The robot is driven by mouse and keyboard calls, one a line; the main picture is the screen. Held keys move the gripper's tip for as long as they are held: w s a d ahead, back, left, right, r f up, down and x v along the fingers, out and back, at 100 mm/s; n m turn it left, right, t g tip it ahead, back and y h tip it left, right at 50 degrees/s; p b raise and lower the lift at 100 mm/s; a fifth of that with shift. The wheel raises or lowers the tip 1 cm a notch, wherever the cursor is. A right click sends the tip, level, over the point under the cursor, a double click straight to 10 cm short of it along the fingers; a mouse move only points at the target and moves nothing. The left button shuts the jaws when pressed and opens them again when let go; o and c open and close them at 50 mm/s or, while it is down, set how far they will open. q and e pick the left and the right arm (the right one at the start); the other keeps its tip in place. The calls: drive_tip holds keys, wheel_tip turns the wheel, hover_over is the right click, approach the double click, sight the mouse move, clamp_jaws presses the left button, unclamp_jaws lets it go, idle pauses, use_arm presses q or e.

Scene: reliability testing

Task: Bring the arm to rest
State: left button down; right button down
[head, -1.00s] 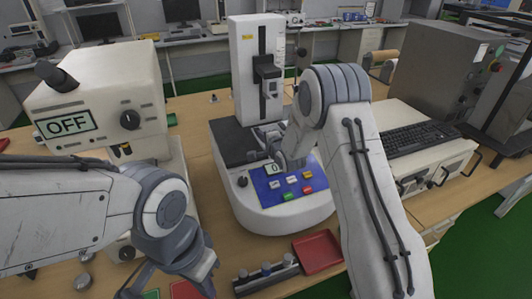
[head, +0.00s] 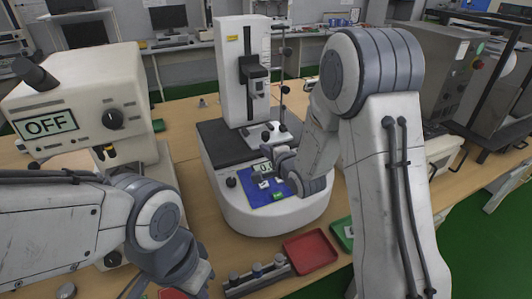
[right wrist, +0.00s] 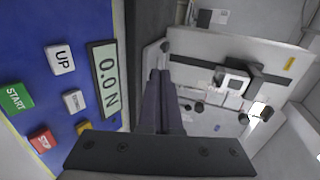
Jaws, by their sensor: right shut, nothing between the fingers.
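My right arm (head: 385,170) reaches in from the lower right and bends down over the front of the white test machine (head: 270,218). Its gripper (head: 262,170) is just above the blue control panel (head: 255,198) and covers part of it. In the right wrist view the two dark fingers (right wrist: 161,95) are together with nothing between them. Beside them are the panel's display reading 0.0 N (right wrist: 104,84), the green START button (right wrist: 16,98) and the UP button (right wrist: 60,59). My left arm (head: 60,215) comes in from the left; its gripper is mostly cut off at the bottom edge.
A white device with an OFF display (head: 46,124) stands at left. A red tray (head: 310,252) and a holder with several small cylinders (head: 256,276) lie in front of the machine. A green tray (head: 342,234) is partly behind my right arm. A grey cabinet (head: 447,75) stands back right.

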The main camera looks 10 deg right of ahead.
drive_tip(key=s+a+n+g, duration=0.7)
drive_tip(key=s+a+n, duration=0.35)
drive_tip(key=s, duration=0.35)
drive_tip(key=s+r+n+g+h, duration=0.1)
drive_tip(key=s+n+g, duration=0.6)
drive_tip(key=s, duration=1.7)
drive_tip(key=n, duration=0.5)
drive_tip(key=shift+d+r+n+h, duration=0.15)
drive_tip(key=shift+d+n+h, duration=0.15)
drive_tip(key=shift+n+h, duration=0.1)
